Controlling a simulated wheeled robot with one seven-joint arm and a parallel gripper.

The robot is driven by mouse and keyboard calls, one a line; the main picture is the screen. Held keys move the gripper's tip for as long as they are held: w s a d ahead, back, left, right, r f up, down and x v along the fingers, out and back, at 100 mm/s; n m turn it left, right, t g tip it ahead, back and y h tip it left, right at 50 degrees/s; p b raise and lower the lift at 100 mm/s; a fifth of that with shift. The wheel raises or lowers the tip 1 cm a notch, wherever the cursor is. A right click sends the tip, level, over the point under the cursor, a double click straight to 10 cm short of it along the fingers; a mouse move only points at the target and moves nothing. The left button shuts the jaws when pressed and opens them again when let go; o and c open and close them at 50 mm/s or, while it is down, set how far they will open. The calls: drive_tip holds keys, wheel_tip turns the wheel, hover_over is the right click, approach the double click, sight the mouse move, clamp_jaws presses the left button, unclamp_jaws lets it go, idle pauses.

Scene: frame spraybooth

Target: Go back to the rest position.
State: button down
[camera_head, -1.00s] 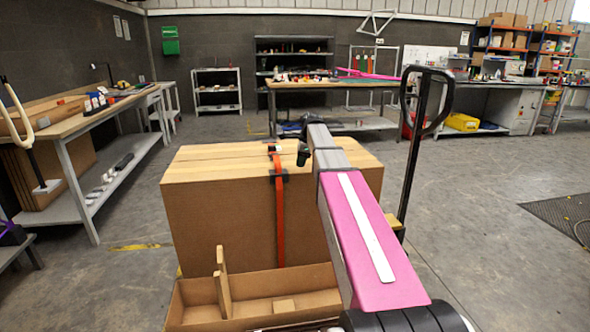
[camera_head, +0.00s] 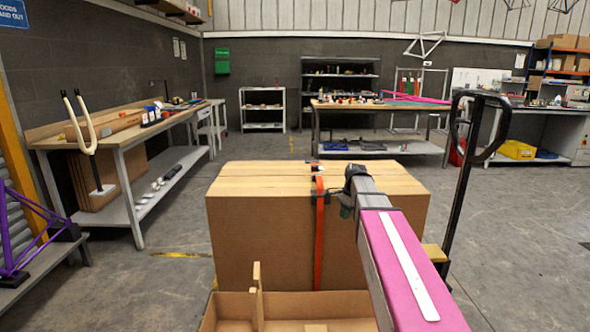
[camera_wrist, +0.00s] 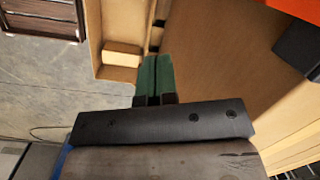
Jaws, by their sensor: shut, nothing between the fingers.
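My gripper (camera_wrist: 153,77) shows in the wrist view with its two green-tipped fingers pressed together, empty. Below the fingers in that view is the open cardboard tray (camera_wrist: 97,45) with a small block in it, and the side of a large cardboard box (camera_wrist: 225,60).
The open cardboard tray (camera_head: 234,308) stands in front of the box. An orange strap (camera_head: 319,235) runs down the box. A pallet-truck handle (camera_head: 461,190) rises at the right. A workbench (camera_head: 125,140) stands left.

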drive_tip(key=s+a+f+n+h, duration=0.1)
drive_tip(key=s+a+f+n, duration=0.1)
drive_tip(key=s+f+n, duration=1.1)
drive_tip(key=s+f, duration=0.5)
drive_tip(key=s, duration=0.3)
drive_tip(key=shift+h, duration=0.4)
